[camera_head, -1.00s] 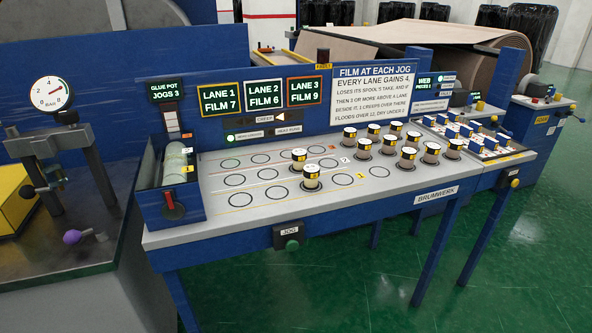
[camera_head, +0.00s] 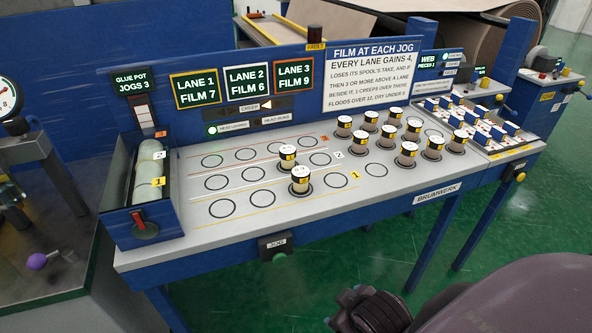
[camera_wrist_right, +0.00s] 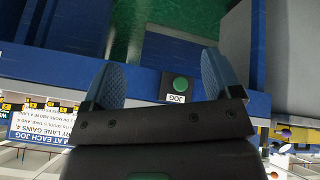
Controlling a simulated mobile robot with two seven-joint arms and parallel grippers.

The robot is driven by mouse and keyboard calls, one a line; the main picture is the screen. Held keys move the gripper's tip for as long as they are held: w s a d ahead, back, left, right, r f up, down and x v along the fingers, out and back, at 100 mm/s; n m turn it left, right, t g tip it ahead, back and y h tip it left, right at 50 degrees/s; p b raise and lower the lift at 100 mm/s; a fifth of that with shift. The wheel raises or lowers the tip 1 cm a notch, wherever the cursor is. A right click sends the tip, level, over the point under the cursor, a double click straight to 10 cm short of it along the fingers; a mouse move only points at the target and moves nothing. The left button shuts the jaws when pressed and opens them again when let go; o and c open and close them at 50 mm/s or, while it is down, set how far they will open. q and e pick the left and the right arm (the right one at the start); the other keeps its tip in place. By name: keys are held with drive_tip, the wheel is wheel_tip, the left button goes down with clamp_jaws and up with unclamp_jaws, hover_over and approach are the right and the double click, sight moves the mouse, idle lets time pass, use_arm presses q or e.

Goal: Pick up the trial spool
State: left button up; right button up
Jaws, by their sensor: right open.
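Two white-topped spools with black and yellow bands stand apart from the others on the grey counter: one spool (camera_head: 300,180) in the lane 1 row, and another spool (camera_head: 288,157) in the row behind it. Several similar spools (camera_head: 407,152) stand upright in the holes further right. I cannot tell which is the trial spool. My right arm shows at the bottom right of the head view, with its fingers not clear there. In the right wrist view my right gripper (camera_wrist_right: 165,85) is open and empty, its two blue fingers apart. My left gripper is not in view.
A green JOG button (camera_head: 279,257) sits on the counter's front face; it also shows between the fingers in the right wrist view (camera_wrist_right: 180,84). A blue glue trough (camera_head: 146,195) stands at the left end. A sign panel (camera_head: 374,75) rises behind the counter. Green floor is open in front.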

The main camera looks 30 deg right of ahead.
drive_tip(key=w+d+r+n+h+p, duration=0.1)
drive_tip(key=w+d+r+n+h, duration=0.15)
drive_tip(key=w+n, duration=0.2)
drive_tip(key=n+t+h, duration=0.6)
drive_tip(key=n+h, duration=0.3)
drive_tip(key=n, duration=1.1)
approach(298, 181)
drive_tip(key=shift+w+d+f, duration=0.15)
drive_tip(key=shift+w+d, duration=0.25)
drive_tip(key=shift+d, duration=0.3)
drive_tip(key=shift+w+d, duration=0.3)
drive_tip(key=shift+w, duration=0.05)
drive_tip(key=x, duration=1)
drive_tip(key=shift+a, duration=0.1)
drive_tip(key=c, duration=1.1)
drive_tip(key=shift+r, duration=0.2)
